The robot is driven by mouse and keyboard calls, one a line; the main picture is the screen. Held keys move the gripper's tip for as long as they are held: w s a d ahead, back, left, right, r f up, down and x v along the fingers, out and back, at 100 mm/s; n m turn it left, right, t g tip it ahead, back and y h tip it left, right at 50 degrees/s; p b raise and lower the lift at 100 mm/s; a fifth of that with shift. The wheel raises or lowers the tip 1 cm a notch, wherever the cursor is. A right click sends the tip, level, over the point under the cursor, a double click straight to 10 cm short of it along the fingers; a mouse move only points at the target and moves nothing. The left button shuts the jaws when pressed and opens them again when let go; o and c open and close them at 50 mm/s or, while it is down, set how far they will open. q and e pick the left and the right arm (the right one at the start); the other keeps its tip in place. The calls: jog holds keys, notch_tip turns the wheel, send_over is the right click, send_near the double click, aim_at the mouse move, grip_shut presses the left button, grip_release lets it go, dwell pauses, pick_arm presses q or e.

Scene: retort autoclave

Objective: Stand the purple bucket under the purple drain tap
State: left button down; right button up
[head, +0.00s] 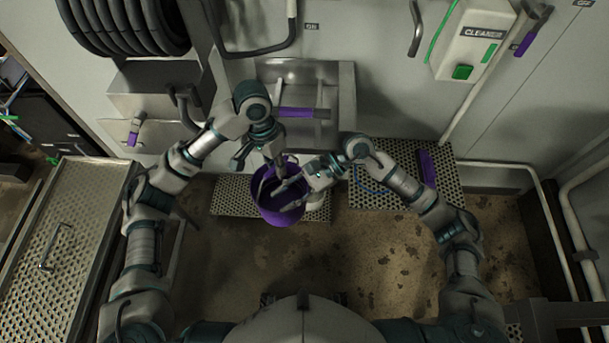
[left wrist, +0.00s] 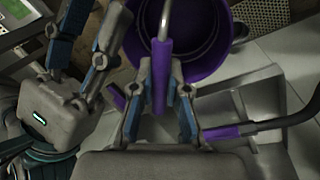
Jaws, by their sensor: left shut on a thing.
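The purple bucket (head: 283,217) hangs or stands upright in front of the wall; its open mouth also shows in the left wrist view (left wrist: 212,62). My left gripper (head: 281,168) is shut on the bucket's handle, whose purple grip (left wrist: 164,62) sits between its fingers. My right gripper (head: 281,197) has its fingers spread over the bucket's right rim, with nothing visible between them. A small purple-handled tap (head: 134,132) is on the wall at the left, below a steel box. A purple-gripped bar (head: 297,113) crosses the steel recess behind the bucket. I cannot tell whether the bucket's base touches anything.
Perforated metal plates (head: 375,195) lie on the floor by the wall. A perforated bench (head: 50,250) stands at the left. A purple bar (head: 427,168) is beyond my right arm. A white cleaner box (head: 470,45) hangs on the wall. The brown floor (head: 330,265) nearer me is clear.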

pick_arm(q)
jog(key=shift+a, duration=0.2)
pick_arm(e)
jog(key=w+d+f+n+t+h, duration=0.1)
jog(key=w+d+n+t+h, duration=0.45)
jog(key=h, duration=0.55)
jog(key=shift+n, duration=0.75)
jog(key=f, duration=0.4)
jog(key=a+f, duration=0.1)
jog(key=f, duration=0.7)
jog(key=shift+w+a, duration=0.25)
jog(key=shift+a, duration=0.1)
grip_shut()
pick_arm(q)
jog(key=c, duration=1.1)
grip_release()
